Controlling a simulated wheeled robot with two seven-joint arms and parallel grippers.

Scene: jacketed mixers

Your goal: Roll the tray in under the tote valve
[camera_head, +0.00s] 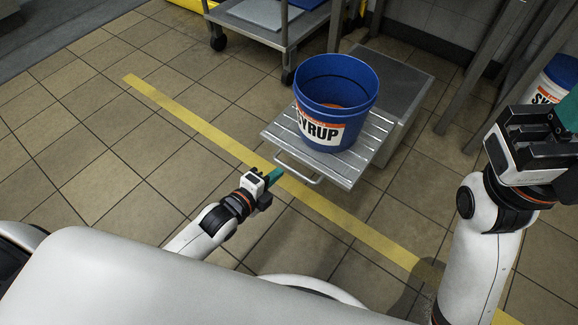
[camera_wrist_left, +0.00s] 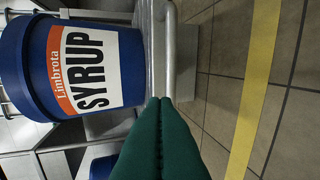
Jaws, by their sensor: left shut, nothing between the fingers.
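A ribbed metal tray (camera_head: 358,168) with a bar handle (camera_head: 300,171) on its near edge juts out from a grey metal box. A blue bucket (camera_head: 340,95) labelled SYRUP stands upright on the tray. My left gripper (camera_head: 277,174) is beside the left end of the handle, its green fingers shut and empty. In the left wrist view, the shut fingertips (camera_wrist_left: 160,100) point at the handle bar (camera_wrist_left: 167,50); whether they touch it is unclear. My right gripper (camera_head: 571,110) is at the right edge, its green fingers partly cut off. I cannot make out a tote valve.
A grey wheeled cart (camera_head: 265,32) stands behind the tray. Another SYRUP bucket (camera_head: 556,80) is at the far right, behind metal legs (camera_head: 478,65). A yellow floor line (camera_head: 205,130) runs diagonally below the tray's near edge. Tiled floor (camera_head: 90,180) to the left is clear.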

